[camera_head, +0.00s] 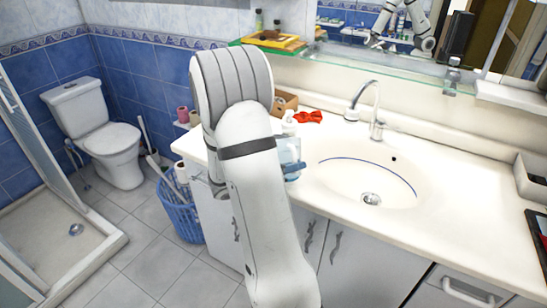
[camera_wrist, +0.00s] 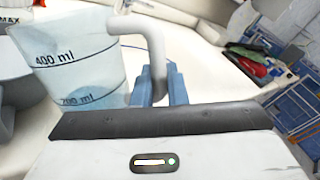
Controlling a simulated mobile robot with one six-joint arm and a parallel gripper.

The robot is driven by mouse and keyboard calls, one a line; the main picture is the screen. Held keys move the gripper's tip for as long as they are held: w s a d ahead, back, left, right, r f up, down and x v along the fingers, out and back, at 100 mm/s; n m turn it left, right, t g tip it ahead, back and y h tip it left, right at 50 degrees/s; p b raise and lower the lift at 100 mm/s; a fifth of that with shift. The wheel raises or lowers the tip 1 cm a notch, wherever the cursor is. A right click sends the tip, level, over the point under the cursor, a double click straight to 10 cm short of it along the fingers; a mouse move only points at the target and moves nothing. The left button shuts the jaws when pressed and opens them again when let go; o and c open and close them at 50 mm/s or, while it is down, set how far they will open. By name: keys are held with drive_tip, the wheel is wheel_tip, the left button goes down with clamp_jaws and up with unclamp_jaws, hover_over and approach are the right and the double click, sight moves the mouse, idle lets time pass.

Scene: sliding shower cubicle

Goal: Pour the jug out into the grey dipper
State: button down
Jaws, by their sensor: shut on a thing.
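The jug (camera_wrist: 75,60) is clear with a bluish tint, with 400 ml and 200 ml marks and a white handle (camera_wrist: 150,35). My gripper (camera_wrist: 160,85) has its blue fingers closed on that handle. In the camera_head view the jug (camera_head: 289,150) shows partly beside my arm, at the counter's left part, and looks about upright. My arm hides most of my gripper there. I cannot tell whether the jug touches the counter. A grey shape (camera_wrist: 12,65) at the left edge of the wrist view may be the grey dipper; it is mostly cut off.
The white counter (camera_head: 450,215) has a basin (camera_head: 345,180) and a tap (camera_head: 376,115) right of the jug. A red bow-like item (camera_head: 308,117) and a brown box (camera_head: 286,102) lie behind. A glass shelf (camera_head: 400,73) runs above. A blue basket (camera_head: 182,215) stands on the floor.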

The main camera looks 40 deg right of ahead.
drive_tip(key=s+a+r+p, duration=0.1)
drive_tip(key=s+r+p, duration=0.3)
drive_tip(key=r, duration=0.1)
drive_tip(key=shift+s+a, duration=0.35)
drive_tip(key=shift+a, duration=0.05)
wheel_tip(320, 180, up, 2)
drive_tip(key=m+h+b, duration=0.1)
drive_tip(key=m+b, duration=0.4)
drive_tip(key=b, duration=0.1)
drive_tip(key=shift+m, duration=0.3)
wheel_tip(320, 180, up, 4)
drive_tip(key=p, duration=0.3)
idle(0.3)
